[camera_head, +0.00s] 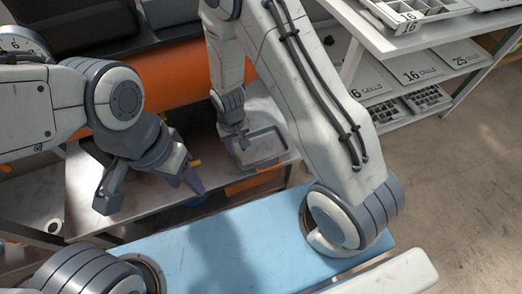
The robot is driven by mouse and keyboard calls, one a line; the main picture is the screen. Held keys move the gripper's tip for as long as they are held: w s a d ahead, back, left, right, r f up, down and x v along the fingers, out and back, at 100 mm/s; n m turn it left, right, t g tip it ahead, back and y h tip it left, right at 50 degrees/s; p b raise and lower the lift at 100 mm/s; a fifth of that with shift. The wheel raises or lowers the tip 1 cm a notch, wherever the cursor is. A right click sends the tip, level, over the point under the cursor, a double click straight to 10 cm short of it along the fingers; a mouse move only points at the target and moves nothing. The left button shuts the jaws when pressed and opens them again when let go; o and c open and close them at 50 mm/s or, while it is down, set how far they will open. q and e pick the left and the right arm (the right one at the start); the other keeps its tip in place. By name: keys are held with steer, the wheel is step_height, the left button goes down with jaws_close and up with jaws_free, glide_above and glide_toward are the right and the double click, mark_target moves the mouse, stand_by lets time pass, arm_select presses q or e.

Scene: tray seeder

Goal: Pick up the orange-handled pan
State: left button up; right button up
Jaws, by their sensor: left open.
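A shallow grey rectangular pan (264,147) lies on the grey bench at the picture's centre. A small orange piece shows at its near edge; I cannot tell whether this is its handle. My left gripper (150,192) is open over the bench, to the left of the pan and apart from it, with nothing seen between its fingers. My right gripper (242,141) points down at the pan's left end. Its fingers are too small and close together to tell whether they grip or touch the pan.
A large orange cylinder (170,75) lies behind the bench (140,207). A white shelf rack (385,38) with cell trays (425,98) and numbered signs stands at the right. My blue-topped base fills the front. Open floor shows at the right.

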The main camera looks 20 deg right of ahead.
step_height(320, 180, down, 5)
steer(key=shift+r+b, duration=0.1)
steer(key=shift+b, duration=0.8)
jaws_close()
stand_by(0.6)
